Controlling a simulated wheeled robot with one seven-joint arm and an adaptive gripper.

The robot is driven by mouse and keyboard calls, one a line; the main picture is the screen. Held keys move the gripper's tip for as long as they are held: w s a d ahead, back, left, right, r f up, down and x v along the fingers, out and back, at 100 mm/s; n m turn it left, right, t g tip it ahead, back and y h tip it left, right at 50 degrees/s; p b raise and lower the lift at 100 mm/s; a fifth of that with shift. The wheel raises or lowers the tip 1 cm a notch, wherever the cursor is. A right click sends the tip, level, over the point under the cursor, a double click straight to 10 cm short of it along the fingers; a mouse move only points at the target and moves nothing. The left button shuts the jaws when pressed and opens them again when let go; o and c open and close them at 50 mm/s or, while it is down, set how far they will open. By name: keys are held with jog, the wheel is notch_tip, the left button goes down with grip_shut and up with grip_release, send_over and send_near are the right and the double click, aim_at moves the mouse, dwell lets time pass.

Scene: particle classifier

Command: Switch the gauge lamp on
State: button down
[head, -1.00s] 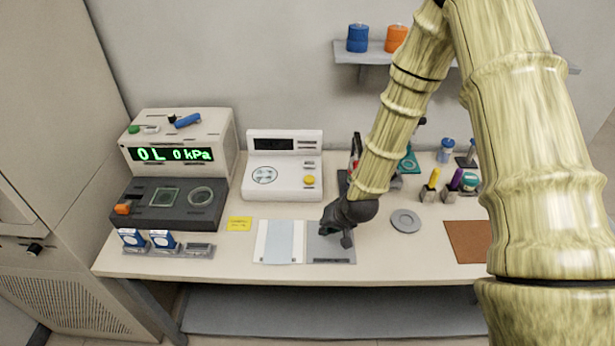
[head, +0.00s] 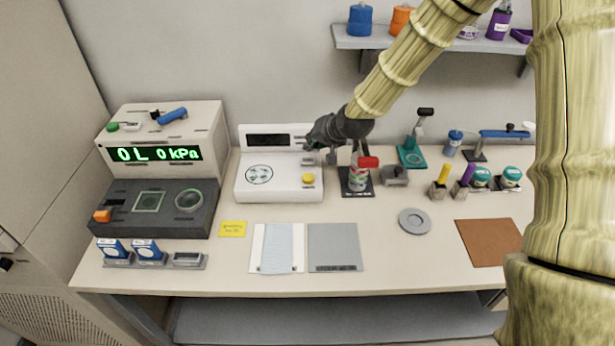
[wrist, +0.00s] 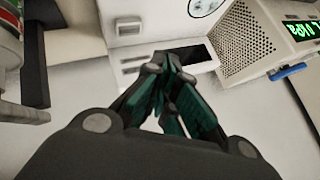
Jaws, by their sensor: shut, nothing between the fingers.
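My gripper (head: 318,140) is shut and empty at the upper right edge of the white balance-like unit (head: 250,182). In the wrist view my fingertips (wrist: 170,65) are together, overlapping the unit's dark display (wrist: 198,57); I cannot tell whether they touch it. The gauge box (head: 212,125) stands at the left with a lit green display (head: 155,153) reading "OL 0 kPa". On its top are a green button (head: 112,127), a small white part (head: 132,126) and a blue lever (head: 172,116). I cannot tell which part is the gauge lamp or its switch.
A dark panel (head: 140,222) with an orange switch (head: 102,215) lies before the gauge box. A shelf (head: 350,43) with jars hangs above. The front middle holds flat mats.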

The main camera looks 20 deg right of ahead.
jog(key=shift+f, duration=0.1)
jog(key=b, duration=0.5)
send_over(311, 175)
notch_tip(311, 175, down, 7)
jog(key=shift+r, duration=0.15)
jog(key=shift+f+b, duration=0.3)
jog(key=shift+f, duration=0.75)
jog(key=shift+f, duration=0.15)
dwell(0.3)
jog(key=shift+f, duration=0.25)
jog(key=shift+s+f+b, duration=0.1)
jog(key=shift+f+b, duration=0.45)
jog(key=shift+f, duration=0.3)
dwell(1.4)
jog(key=shift+r, duration=0.2)
jog(key=shift+r+p, duration=0.85)
jog(key=shift+r, duration=0.25)
jog(key=shift+r, duration=0.1)
